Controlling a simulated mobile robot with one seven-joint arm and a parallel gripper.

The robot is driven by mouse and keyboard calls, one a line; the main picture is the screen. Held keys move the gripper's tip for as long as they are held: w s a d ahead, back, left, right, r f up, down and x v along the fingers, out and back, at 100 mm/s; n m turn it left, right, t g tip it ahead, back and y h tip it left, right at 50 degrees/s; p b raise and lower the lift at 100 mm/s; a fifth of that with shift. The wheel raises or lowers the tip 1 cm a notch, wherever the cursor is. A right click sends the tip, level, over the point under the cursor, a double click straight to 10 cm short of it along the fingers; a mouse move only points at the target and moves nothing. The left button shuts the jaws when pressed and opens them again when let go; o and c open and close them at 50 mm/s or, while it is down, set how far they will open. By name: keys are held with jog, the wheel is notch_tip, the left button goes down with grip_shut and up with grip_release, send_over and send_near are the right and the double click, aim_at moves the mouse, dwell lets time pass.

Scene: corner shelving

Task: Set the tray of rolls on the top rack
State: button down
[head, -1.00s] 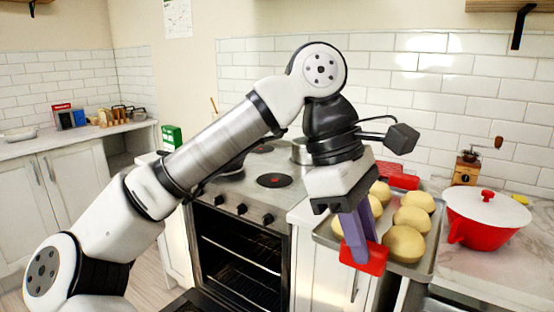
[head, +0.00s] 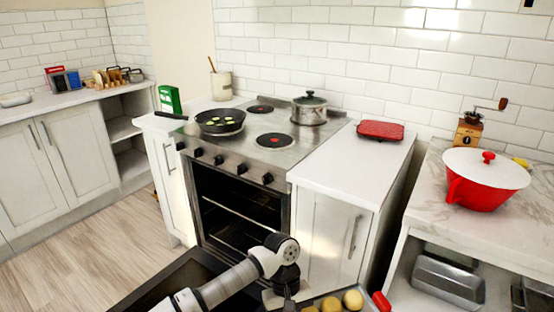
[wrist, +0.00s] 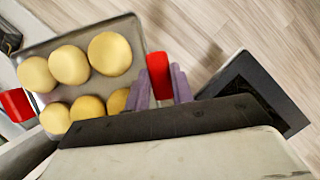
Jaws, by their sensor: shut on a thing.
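The metal tray (wrist: 104,84) holds several round pale rolls (wrist: 109,54) and has a red grip at each end. My gripper (wrist: 160,88) is shut on the near red grip (wrist: 158,72), purple fingers on both sides. In the head view the tray (head: 370,304) is cut off at the bottom edge, low in front of the cabinet right of the oven, with some rolls (head: 353,299) showing. My gripper (head: 289,299) is at its left end. The oven (head: 193,205) is open, and a rack (head: 236,213) shows inside, above a lower one.
The lowered oven door (head: 165,282) extends toward me, partly behind my arm; a dark framed panel (wrist: 258,85) shows in the wrist view. A frying pan (head: 220,121) and pot (head: 309,108) sit on the stove. A red pad (head: 380,130) lies on the white counter.

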jog(key=w+a+f+m, duration=0.1)
jog(key=w+f, duration=0.1)
jog(key=f, duration=0.8)
jog(key=w+a+f+m+y, duration=0.1)
jog(key=w+a+f+m, duration=0.1)
jog(key=f, duration=0.9)
jog(key=shift+a+f+m, duration=0.15)
jog(key=shift+a+m, duration=0.05)
jog(key=shift+m, duration=0.1)
